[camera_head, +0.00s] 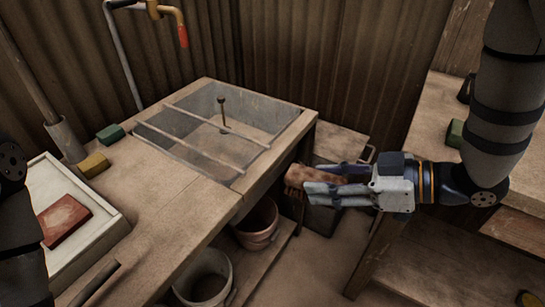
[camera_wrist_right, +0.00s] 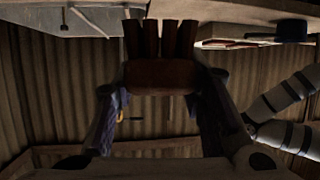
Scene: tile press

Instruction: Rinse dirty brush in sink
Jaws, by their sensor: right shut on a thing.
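My right gripper (camera_head: 312,180) is shut on the brush (camera_head: 297,177), just past the right front edge of the sink counter. In the right wrist view the brush (camera_wrist_right: 162,78) shows as a brown block between the two fingers, with several dark bristle tufts pointing up the picture. The sink (camera_head: 255,120) is a grey basin set into the wooden counter, left of the gripper, with two thin bars across it. A dark knobbed rod (camera_head: 222,112) stands in the basin. The brush is outside the sink. My left arm shows at the left edge, but its gripper is out of view.
A tap with a red-orange end (camera_head: 183,36) rises behind the sink. Green (camera_head: 110,133) and yellow (camera_head: 94,165) blocks lie on the counter. A white tray (camera_head: 112,232) holds a red tile (camera_head: 63,220). Buckets (camera_head: 258,238) stand below the counter; another bench (camera_head: 430,120) is right.

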